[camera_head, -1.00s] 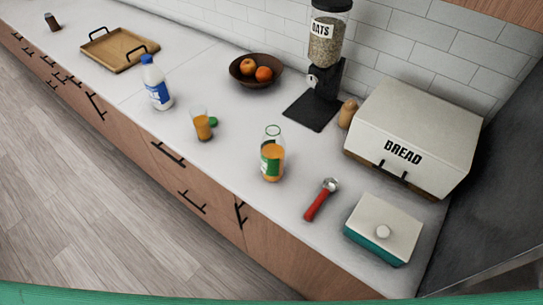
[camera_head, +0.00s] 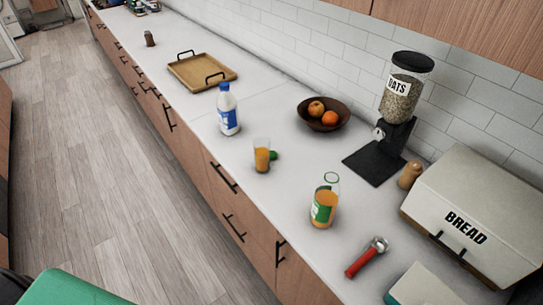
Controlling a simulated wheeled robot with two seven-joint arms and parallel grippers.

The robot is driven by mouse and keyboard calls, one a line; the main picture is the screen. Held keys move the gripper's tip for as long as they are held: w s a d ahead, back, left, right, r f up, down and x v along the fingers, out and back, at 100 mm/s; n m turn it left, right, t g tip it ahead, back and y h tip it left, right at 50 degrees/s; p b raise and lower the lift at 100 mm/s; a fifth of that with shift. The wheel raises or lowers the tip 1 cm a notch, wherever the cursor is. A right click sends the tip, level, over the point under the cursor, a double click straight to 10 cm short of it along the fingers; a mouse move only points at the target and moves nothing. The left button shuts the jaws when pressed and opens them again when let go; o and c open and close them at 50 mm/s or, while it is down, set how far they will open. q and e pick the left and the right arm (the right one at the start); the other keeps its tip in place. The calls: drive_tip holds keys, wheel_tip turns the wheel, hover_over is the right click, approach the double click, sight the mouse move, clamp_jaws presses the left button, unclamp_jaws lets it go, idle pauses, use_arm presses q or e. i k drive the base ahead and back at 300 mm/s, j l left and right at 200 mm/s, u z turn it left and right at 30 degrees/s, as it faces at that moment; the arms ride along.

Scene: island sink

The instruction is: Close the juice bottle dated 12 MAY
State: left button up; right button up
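An open glass juice bottle (camera_head: 324,203) with orange juice and a green and white label stands upright on the white counter. No cap shows on its mouth; its date is too small to read. A small green cap (camera_head: 274,155) lies on the counter just behind a glass of orange juice (camera_head: 262,157). A white bottle with a blue label (camera_head: 228,112) stands farther left, beyond the glass. Neither of my grippers is in view.
A wooden tray (camera_head: 190,75) lies farther back. A fruit bowl (camera_head: 310,122), an oats dispenser (camera_head: 388,130), a pepper mill (camera_head: 410,174) and a bread box (camera_head: 470,210) stand along the wall. A red-handled tool (camera_head: 362,262) and a butter-dish-like box (camera_head: 425,288) are at the front right.

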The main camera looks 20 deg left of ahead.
sight(327, 197)
drive_tip(key=i+j+z, duration=0.3)
drive_tip(key=j, duration=0.4)
drive_tip(key=j+z, duration=0.25)
drive_tip(key=j, duration=0.45)
drive_tip(key=j+z, duration=0.3)
drive_tip(key=j, duration=0.45)
